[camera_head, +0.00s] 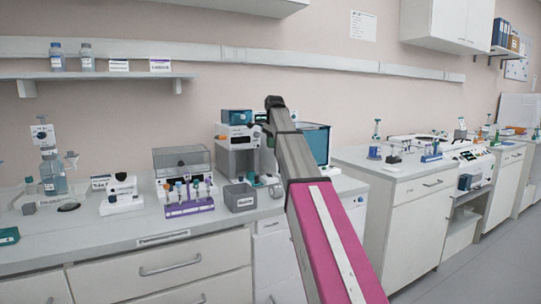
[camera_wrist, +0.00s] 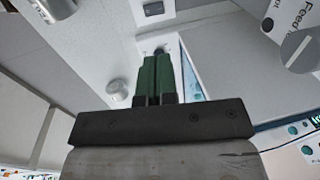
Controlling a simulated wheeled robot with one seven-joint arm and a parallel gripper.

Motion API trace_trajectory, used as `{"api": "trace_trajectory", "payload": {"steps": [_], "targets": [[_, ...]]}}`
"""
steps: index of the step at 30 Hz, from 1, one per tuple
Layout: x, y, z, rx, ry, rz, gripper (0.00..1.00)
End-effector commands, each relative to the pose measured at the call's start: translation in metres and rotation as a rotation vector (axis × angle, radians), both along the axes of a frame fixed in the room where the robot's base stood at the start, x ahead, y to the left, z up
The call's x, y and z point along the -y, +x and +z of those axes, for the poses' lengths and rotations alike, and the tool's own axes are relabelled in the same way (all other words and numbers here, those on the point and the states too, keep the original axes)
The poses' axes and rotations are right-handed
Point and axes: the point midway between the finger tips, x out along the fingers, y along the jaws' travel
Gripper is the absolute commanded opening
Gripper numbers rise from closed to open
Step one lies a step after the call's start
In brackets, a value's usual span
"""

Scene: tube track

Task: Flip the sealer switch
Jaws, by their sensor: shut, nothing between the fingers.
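My gripper (camera_wrist: 155,68) is shut, with its two green fingers side by side and nothing between them. In the wrist view the fingertips are close to a small dark knob-like part (camera_wrist: 160,51) on a pale machine face; it may be the sealer switch, and I cannot tell whether they touch. In the head view, a white and grey machine (camera_head: 239,154), possibly the sealer, stands on the bench just left of my arm. My arm hides part of it, and the gripper is not clear there.
The wrist view shows a grey dial (camera_wrist: 298,46) beside a "Feed" label and a silver round knob (camera_wrist: 118,90).

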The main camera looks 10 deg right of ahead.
Motion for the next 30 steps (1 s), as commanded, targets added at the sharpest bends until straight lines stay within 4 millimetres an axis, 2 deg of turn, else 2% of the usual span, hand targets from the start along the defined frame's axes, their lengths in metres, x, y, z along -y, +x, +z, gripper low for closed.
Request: {"api": "trace_trajectory", "payload": {"steps": [18,24,30], "targets": [[-0.005,0.015,-0.107,-0.002,-0.001,0.000,0.00],[-0.006,0.018,-0.124,-0.001,0.000,0.000,0.00],[-0.006,0.019,-0.129,0.000,0.000,0.000,0.00]]}}
